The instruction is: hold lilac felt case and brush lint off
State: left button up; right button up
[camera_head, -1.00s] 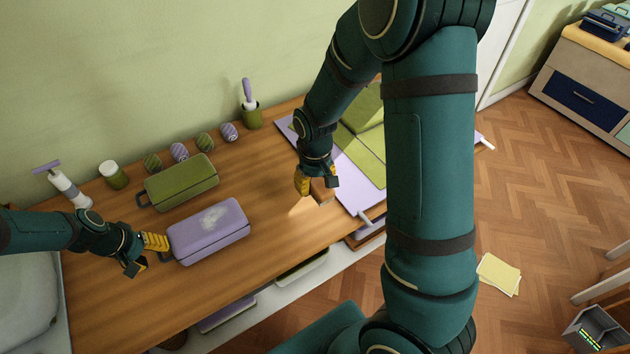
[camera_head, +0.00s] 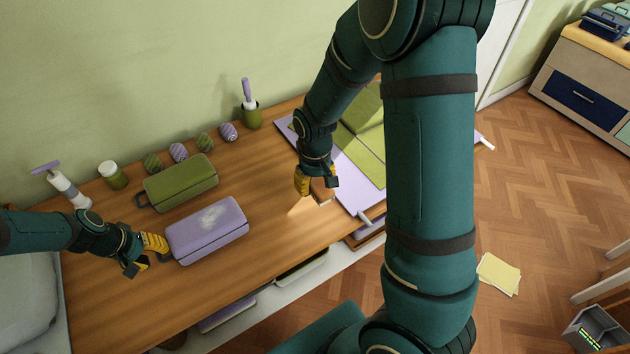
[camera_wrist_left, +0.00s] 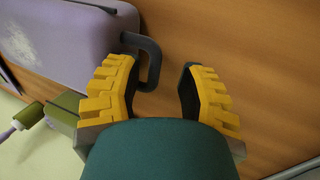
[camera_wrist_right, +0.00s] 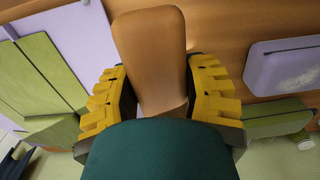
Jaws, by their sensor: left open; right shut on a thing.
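The lilac felt case (camera_head: 207,236) lies on the wooden desk with a pale grey lint patch (camera_head: 211,217) on its top. Its dark loop handle (camera_wrist_left: 153,65) sticks out from one end. My left gripper (camera_head: 148,256) is open at that end; in the left wrist view the handle reaches into the gap between the fingers (camera_wrist_left: 160,85), nearer the left finger. My right gripper (camera_head: 317,187) is shut on a brown wooden brush (camera_wrist_right: 150,45), above the desk to the right of the case. The brush's bristles cannot be made out.
An olive case (camera_head: 181,183) lies just behind the lilac one. A lilac board with green panels (camera_head: 362,150) lies right. Desk between case and brush is clear.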

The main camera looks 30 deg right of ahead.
pick_arm(q)
jog(key=v, duration=1.1)
jog(key=shift+a+r, duration=0.15)
jog(key=shift+r, duration=0.25)
